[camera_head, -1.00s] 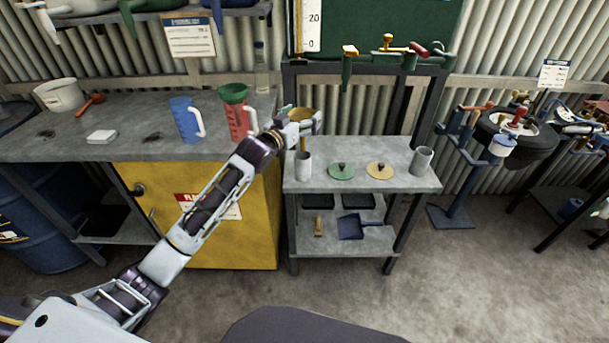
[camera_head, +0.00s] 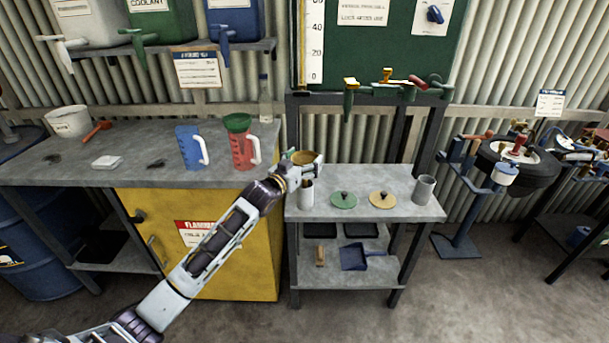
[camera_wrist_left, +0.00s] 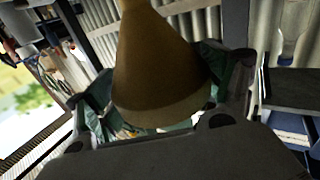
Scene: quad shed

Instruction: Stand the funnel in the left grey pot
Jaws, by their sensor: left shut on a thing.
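The brass-coloured funnel (camera_head: 304,157) is upright in my left gripper (camera_head: 300,170), wide mouth up. The left grey pot (camera_head: 306,193) stands on the left end of the small grey table, directly below the gripper. The gripper hides most of the funnel's lower part, and I cannot tell whether the spout tip is inside the pot or just above it. In the left wrist view the funnel (camera_wrist_left: 155,65) fills the middle between the fingers, its narrow end towards the top. My right gripper is not in view.
The right grey pot (camera_head: 424,189) stands at the table's right end. A green lid (camera_head: 343,201) and a tan lid (camera_head: 382,200) lie between the pots. A red jug (camera_head: 242,153) with a green funnel and a blue jug (camera_head: 190,150) stand on the bench to the left.

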